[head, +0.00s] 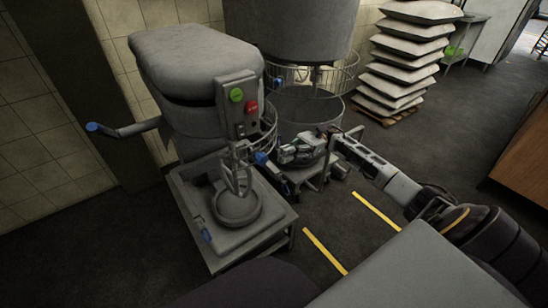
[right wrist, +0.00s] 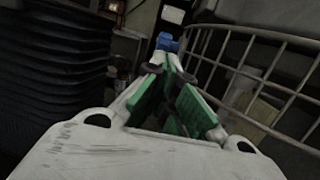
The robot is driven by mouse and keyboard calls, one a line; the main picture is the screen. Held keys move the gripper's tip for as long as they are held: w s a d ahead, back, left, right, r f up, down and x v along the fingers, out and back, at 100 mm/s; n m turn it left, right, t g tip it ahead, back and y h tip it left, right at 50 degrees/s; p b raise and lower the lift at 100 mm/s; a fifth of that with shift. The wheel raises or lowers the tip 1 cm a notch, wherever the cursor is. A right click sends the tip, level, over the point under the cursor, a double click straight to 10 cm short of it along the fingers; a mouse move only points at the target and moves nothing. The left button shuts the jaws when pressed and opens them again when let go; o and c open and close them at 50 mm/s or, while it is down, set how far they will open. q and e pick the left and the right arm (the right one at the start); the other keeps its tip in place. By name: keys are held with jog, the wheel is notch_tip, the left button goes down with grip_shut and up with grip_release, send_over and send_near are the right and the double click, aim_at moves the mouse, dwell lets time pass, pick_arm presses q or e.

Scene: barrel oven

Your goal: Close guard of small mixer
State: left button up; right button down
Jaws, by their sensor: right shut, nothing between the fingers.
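The small mixer (head: 198,85) stands at the left, with a green and a red button on its front panel and a bowl (head: 238,206) below its beater. Its wire guard (head: 268,132) is swung out to the right side of the head, away from the bowl front. A blue knob (head: 262,158) sits at the guard's lower end. My right gripper (head: 285,154) is beside the knob, shut and empty. In the right wrist view, its green-padded fingers (right wrist: 173,80) converge just before the blue knob (right wrist: 168,42), with guard wires (right wrist: 262,85) at the right. Contact is unclear. My left gripper is out of view.
A larger mixer (head: 290,30) with its own wire guard (head: 340,78) and bowl stands close behind my right gripper. A blue-tipped lever (head: 130,129) sticks out left of the small mixer. Stacked sacks (head: 410,55) stand at the back. Floor with yellow stripes (head: 325,250) is clear in front.

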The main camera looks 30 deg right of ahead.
jog(key=shift+x, duration=2.65)
jog(key=shift+a, duration=0.25)
